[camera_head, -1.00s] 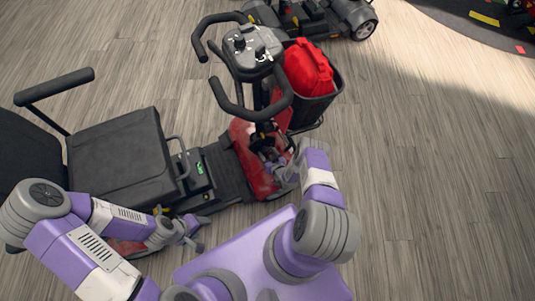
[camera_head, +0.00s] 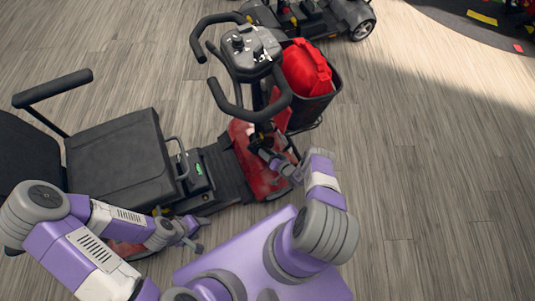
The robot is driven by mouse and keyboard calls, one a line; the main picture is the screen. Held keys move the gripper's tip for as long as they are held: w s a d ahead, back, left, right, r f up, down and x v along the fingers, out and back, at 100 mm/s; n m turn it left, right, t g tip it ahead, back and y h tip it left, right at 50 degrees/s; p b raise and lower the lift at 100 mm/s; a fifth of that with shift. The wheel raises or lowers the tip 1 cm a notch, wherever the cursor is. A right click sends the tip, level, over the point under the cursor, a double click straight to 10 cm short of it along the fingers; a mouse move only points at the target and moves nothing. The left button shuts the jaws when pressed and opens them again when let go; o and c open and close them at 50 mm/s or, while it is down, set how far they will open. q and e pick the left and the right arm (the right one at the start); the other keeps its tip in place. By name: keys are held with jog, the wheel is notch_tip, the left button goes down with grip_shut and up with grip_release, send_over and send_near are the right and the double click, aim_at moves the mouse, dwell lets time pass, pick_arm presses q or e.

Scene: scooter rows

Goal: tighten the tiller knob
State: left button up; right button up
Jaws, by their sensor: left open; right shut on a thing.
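A red mobility scooter stands in front of me, its upright tiller (camera_head: 258,95) carrying black looped handlebars and a grey control panel (camera_head: 251,47). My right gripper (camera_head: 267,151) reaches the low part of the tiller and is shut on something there. The tiller knob is very small in this view and largely hidden by the gripper, so I cannot make out its shape. My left gripper (camera_head: 196,232) is open and empty, low beside the scooter's seat base, apart from the tiller.
A black seat (camera_head: 120,157) with an armrest (camera_head: 53,88) stands at the left. A basket (camera_head: 318,106) holding a red bag (camera_head: 306,68) hangs on the tiller's front. Another scooter (camera_head: 318,17) stands at the back. The floor at the right is clear.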

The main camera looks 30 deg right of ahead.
jog(key=shift+m, duration=0.4)
jog(key=o, duration=1.1)
jog(key=shift+c, duration=0.2)
jog(key=p+v, duration=0.2)
jog(key=v, duration=0.4)
jog(key=shift+s+d, duration=0.15)
jog(key=shift+s, duration=0.15)
jog(key=shift+s+r+p, duration=0.1)
jog(key=shift+s+p, duration=0.2)
jog(key=shift+s, duration=0.15)
